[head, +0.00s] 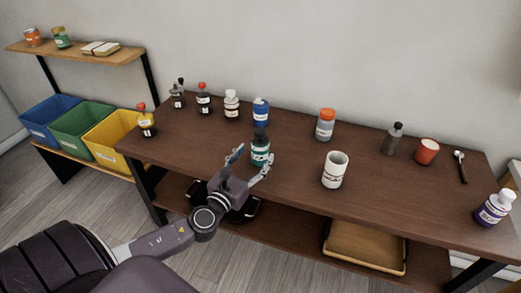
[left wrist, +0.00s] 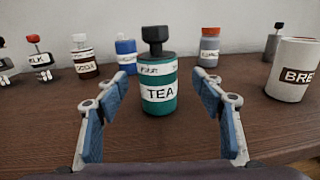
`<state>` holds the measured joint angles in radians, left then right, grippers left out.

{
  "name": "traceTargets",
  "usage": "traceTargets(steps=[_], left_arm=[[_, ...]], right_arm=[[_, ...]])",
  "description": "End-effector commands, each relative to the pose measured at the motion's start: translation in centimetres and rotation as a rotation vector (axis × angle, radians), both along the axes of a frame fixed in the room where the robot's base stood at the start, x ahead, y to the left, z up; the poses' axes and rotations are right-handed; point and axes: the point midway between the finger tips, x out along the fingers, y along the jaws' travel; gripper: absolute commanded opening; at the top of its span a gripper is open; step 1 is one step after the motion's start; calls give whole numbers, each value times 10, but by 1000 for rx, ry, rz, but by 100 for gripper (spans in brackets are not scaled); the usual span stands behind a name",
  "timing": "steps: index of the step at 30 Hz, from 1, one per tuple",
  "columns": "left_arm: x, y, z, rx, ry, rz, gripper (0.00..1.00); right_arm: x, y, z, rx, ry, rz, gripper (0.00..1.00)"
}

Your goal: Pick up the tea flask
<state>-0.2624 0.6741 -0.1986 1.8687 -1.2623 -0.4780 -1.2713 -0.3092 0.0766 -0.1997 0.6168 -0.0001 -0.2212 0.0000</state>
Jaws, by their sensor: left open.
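The tea flask (left wrist: 158,88) is a teal cylinder with a dark cap and a white label reading TEA. It stands upright near the front edge of the brown table, and it also shows in the head view (head: 260,151). My left gripper (head: 252,168) is open, and its two blue-padded fingers (left wrist: 159,100) point at the flask. In the left wrist view the flask stands between and just beyond the fingertips, with gaps on both sides. My right gripper is in neither view.
A white mug (head: 334,171) stands right of the flask. A blue bottle (head: 261,110) stands behind it, with several bottles to the left. The table (head: 390,196) is bare between mug and purple-labelled bottle (head: 492,209).

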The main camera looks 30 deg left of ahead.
Motion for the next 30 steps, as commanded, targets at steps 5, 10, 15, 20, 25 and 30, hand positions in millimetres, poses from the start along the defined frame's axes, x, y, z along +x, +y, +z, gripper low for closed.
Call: traceTargets(steps=[5,10,15,20,25,30], left_arm=[[23,6,-3,0,-2,1,62],[42,9,-3,0,0,1,62],[48,10,-3,0,1,0,62],[48,9,-3,0,1,0,62],[48,9,-3,0,1,0,45],[48,9,-3,0,1,0,26]], right_arm=[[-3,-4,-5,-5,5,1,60],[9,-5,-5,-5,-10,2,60],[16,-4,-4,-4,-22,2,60],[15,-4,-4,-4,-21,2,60],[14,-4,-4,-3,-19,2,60],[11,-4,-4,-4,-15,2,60]])
